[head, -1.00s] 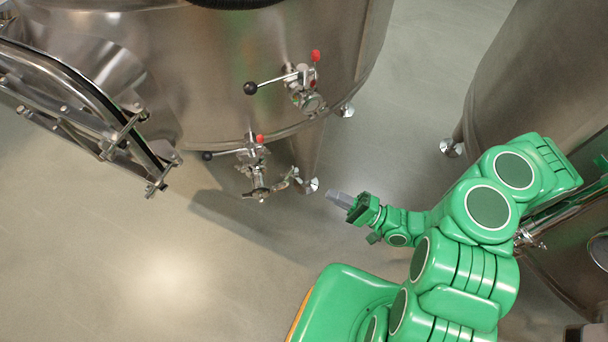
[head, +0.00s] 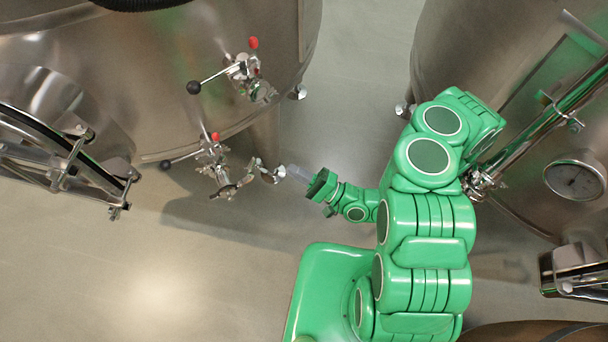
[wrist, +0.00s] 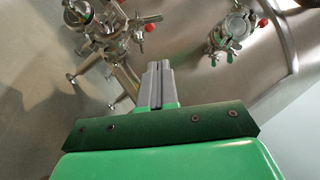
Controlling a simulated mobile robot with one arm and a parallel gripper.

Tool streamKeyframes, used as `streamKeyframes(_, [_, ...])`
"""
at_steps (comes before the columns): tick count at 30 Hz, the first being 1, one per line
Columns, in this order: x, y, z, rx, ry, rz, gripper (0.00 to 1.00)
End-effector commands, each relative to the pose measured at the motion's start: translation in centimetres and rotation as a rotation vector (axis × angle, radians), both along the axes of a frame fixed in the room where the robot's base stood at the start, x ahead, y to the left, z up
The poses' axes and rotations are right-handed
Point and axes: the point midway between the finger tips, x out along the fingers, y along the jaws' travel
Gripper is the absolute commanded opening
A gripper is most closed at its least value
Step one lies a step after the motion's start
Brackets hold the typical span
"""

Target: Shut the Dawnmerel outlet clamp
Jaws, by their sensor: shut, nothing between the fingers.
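A steel vat (head: 130,70) at the left carries two outlet fittings, and I see no name on either. The lower fitting (head: 210,153) has a black-knobbed lever, a red tip and a clamp (head: 226,190) at its lower end. The upper fitting (head: 240,70) has a similar lever, with a clamp (head: 262,92) below it. My gripper (head: 290,171) is shut and empty, just right of the lower fitting and apart from it. In the wrist view my shut fingers (wrist: 157,72) point between a left fitting with a wing nut (wrist: 148,19) and a right clamp (wrist: 232,32).
A second steel vat (head: 450,60) with a round gauge (head: 575,181) and pipework stands at the right, close to my arm. A hinged hatch frame (head: 65,165) juts out at the left. Vat feet (head: 298,92) reach the floor. Open floor (head: 150,270) lies at lower left.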

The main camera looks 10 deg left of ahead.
Motion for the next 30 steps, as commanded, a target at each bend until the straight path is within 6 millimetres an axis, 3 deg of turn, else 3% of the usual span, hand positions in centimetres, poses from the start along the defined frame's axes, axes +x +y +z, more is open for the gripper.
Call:
streamKeyframes(12, [0.8, 5.0, 1.8, -0.001, 0.001, 0.004, 0.00])
streamKeyframes(18, [-0.6, 6.7, 2.9, 0.000, 0.001, 0.003, 0.00])
streamKeyframes(30, [-1.3, 7.7, 3.6, -0.001, 0.001, 0.001, 0.00])
